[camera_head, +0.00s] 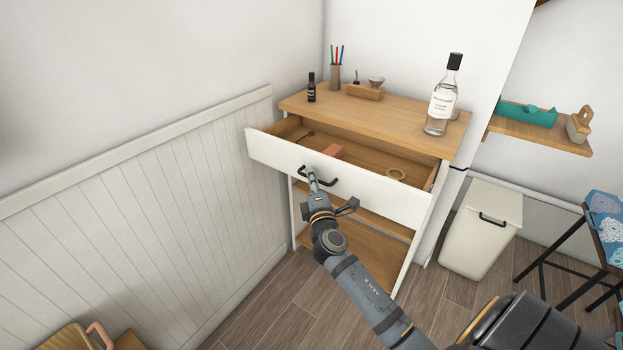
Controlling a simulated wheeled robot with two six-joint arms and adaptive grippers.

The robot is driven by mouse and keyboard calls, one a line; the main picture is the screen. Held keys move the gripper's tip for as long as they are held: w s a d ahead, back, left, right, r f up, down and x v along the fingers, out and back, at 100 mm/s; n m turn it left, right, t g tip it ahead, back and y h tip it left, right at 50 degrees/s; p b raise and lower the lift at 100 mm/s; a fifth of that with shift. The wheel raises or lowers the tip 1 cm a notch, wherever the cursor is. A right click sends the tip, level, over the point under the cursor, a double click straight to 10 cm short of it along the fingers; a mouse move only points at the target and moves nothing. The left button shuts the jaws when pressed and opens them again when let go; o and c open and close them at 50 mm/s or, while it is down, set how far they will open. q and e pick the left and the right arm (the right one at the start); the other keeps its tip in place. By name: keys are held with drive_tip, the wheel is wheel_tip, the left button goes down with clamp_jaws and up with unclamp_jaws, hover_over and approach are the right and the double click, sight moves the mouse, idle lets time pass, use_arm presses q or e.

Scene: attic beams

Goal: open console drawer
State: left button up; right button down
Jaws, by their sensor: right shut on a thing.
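The console (420,132) stands in the corner with a wooden top and white sides. Its white-fronted drawer (385,199) is pulled well out, and its wooden inside shows. A dark bar handle (331,180) sits on the drawer front. My right gripper (312,178) is at the left part of this handle and shut on it. A pinkish block (331,152), a tan ring (396,174) and a small dark item lie in the drawer. My left gripper is not in view.
A clear bottle (442,103), a small dark bottle (311,88) and a pencil cup (335,77) stand on the console top. Open shelves are below the drawer. A white bin (480,232) and a patterned stool (604,222) stand at the right. Wooden floor lies in front.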

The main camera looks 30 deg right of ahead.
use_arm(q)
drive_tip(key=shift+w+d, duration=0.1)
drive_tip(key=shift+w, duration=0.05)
use_arm(e)
drive_tip(key=c, duration=1.7)
unclamp_jaws()
drive_tip(key=shift+s+f, duration=0.1)
drive_tip(key=shift+s, duration=0.05)
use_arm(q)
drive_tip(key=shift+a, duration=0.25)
use_arm(e)
drive_tip(key=v, duration=1.1)
drive_tip(key=shift+s+a, duration=0.15)
drive_tip(key=shift+s, duration=0.2)
drive_tip(key=shift+f, duration=0.1)
